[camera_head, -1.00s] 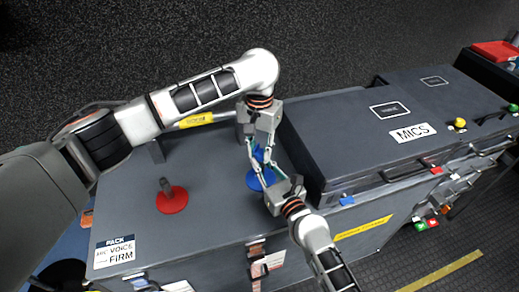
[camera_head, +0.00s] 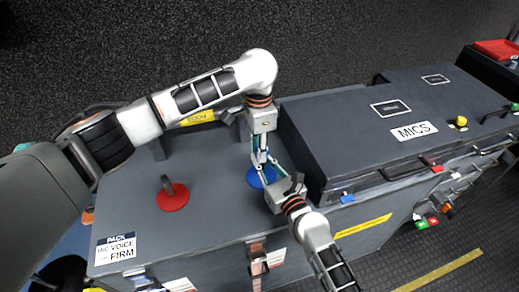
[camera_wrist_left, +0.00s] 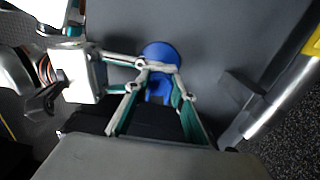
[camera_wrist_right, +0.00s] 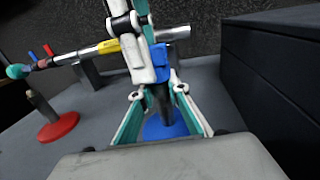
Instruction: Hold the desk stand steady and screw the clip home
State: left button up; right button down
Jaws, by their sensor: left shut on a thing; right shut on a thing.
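The blue desk stand has a round base (camera_head: 257,180) on the grey case top. Its dark post (camera_wrist_right: 163,100) and the blue clip (camera_wrist_right: 160,66) at the post's top show in the right wrist view. My left gripper (camera_head: 262,157) comes from above and is shut on the clip. My right gripper (camera_head: 270,172) comes from the front right and is shut on the stand, around its post. The stand looks upright. The fingers hide much of the post, and the thread between clip and post cannot be made out.
A red-based stand (camera_head: 172,196) stands to the left on the same case top. A dark case labelled MICS (camera_head: 345,140) rises close on the right. A silver pole with a yellow label (camera_wrist_right: 110,47) lies along the back. Case top between the two stands is clear.

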pick_arm(q)
jog(key=m, duration=0.5)
jog(key=shift+w+m, duration=0.25)
jog(key=shift+m, duration=0.05)
jog(key=m, duration=0.5)
jog(key=shift+w+d, duration=0.1)
jog(key=shift+w, duration=0.1)
jog(key=m, duration=0.5)
jog(key=shift+w+d, duration=0.15)
jog(key=m, duration=0.5)
jog(key=shift+d, duration=0.2)
jog(key=m, duration=0.3)
jog(key=shift+d+m, duration=0.15)
jog(key=shift+m, duration=0.25)
jog(key=m, duration=0.5)
jog(key=shift+d, duration=0.2)
jog(key=m, duration=0.4)
jog(key=shift+s+d, duration=0.1)
jog(key=shift+s, duration=0.1)
jog(key=m, duration=0.4)
jog(key=shift+s+m, duration=0.15)
jog(key=shift+m, duration=0.15)
